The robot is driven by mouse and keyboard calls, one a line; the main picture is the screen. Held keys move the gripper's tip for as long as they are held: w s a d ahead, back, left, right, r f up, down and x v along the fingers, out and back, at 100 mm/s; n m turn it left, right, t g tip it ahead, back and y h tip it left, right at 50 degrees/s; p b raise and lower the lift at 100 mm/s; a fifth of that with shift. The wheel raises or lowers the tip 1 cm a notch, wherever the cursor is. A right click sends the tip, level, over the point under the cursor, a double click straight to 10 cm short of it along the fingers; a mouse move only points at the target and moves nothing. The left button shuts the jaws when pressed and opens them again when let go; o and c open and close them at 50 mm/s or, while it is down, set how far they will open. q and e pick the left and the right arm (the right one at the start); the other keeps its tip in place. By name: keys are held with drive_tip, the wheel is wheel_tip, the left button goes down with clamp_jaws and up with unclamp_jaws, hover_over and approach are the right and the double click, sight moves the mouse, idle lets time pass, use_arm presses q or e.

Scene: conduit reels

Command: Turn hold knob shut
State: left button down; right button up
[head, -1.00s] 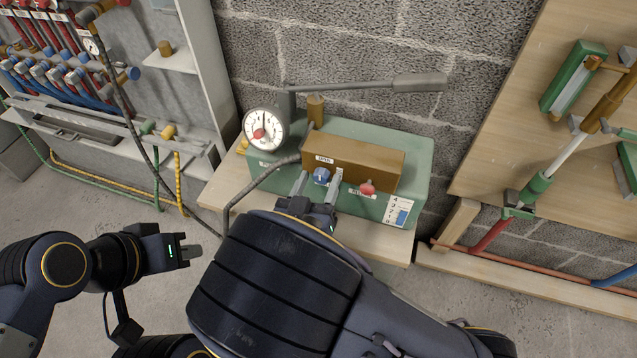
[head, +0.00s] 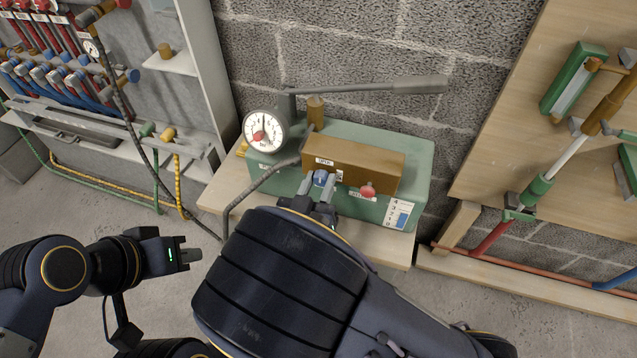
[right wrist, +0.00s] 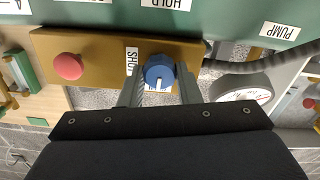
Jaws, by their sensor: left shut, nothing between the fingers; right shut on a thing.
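The hold knob (head: 320,177) is a round blue knob on the front of the brass block (head: 370,163) on the green pump box. My right gripper (head: 319,187) is shut on it, one finger on each side. In the right wrist view the blue knob (right wrist: 159,72) sits between the two fingers, near a HOLD label (right wrist: 166,4). Its white mark points down in that view, toward a partly hidden label. The SHUT label (right wrist: 131,62) is left of the knob there. My left gripper (head: 190,256) is shut and empty, away from the pump at the lower left.
A red knob (head: 367,190) sits right of the blue knob. A dial gauge (head: 265,132) and a long lever handle (head: 418,84) rise behind the block. A grey hose (head: 250,190) curves down at left. The manifold cabinet and wooden pipe board flank the pump.

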drive_tip(key=m+b, duration=0.3)
drive_tip(key=m, duration=0.1)
drive_tip(key=shift+f, duration=0.2)
drive_tip(key=m+b, duration=0.3)
drive_tip(key=m, duration=0.1)
drive_tip(key=shift+d+f+m, duration=0.1)
drive_tip(key=shift+m, duration=0.3)
drive_tip(key=m+b, duration=0.5)
drive_tip(key=shift+m+b, duration=0.85)
drive_tip(key=shift+m, duration=0.95)
drive_tip(key=o, duration=1)
drive_tip(key=shift+r, duration=0.2)
drive_tip(key=shift+s, duration=0.15)
